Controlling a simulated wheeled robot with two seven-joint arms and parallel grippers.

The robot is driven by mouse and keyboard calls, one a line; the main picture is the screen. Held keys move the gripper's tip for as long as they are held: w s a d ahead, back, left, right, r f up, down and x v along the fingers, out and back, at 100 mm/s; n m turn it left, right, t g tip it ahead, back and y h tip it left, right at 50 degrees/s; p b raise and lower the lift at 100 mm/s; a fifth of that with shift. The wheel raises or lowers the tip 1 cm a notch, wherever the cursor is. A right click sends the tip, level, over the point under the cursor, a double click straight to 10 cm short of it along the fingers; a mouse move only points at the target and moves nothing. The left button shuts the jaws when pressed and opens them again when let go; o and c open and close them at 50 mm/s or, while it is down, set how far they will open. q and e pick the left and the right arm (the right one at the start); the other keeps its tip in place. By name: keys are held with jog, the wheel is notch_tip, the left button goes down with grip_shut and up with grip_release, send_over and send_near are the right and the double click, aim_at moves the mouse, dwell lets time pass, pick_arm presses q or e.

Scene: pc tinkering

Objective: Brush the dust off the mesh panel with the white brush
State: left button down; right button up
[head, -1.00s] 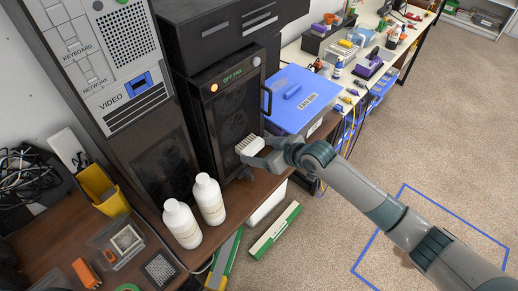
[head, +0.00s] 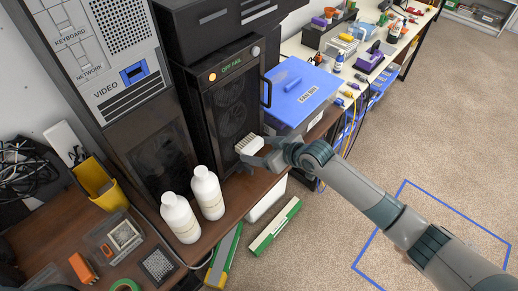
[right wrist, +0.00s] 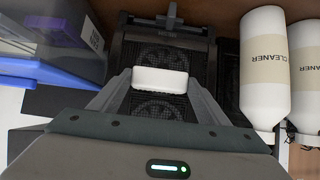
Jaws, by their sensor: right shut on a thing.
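The white brush (head: 249,144) is in my right gripper (head: 258,156), low in front of the black case. The right wrist view shows the brush's white back (right wrist: 160,80) between the two fingers. In the right wrist view the mesh panel (right wrist: 160,55) lies behind the brush. I cannot tell whether the brush touches it. No dust stands out clearly. My left gripper is out of view.
Two white cleaner bottles (head: 208,193) (head: 180,217) stand left of the brush on the brown desk. A blue-lidded fan bin (head: 302,95) is at right of the case. A yellow holder (head: 95,181) stands at far left. Open floor lies at right.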

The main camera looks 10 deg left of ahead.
jog(key=shift+a+r, duration=0.1)
jog(key=shift+r, duration=0.15)
jog(key=shift+r+p, duration=2.2)
jog(key=shift+r, duration=0.2)
jog(key=shift+r+p, duration=0.9)
jog(key=shift+r, duration=1.4)
jog(key=shift+f, duration=0.15)
jog(key=shift+f+b, duration=1.6)
jog(key=shift+f, duration=0.75)
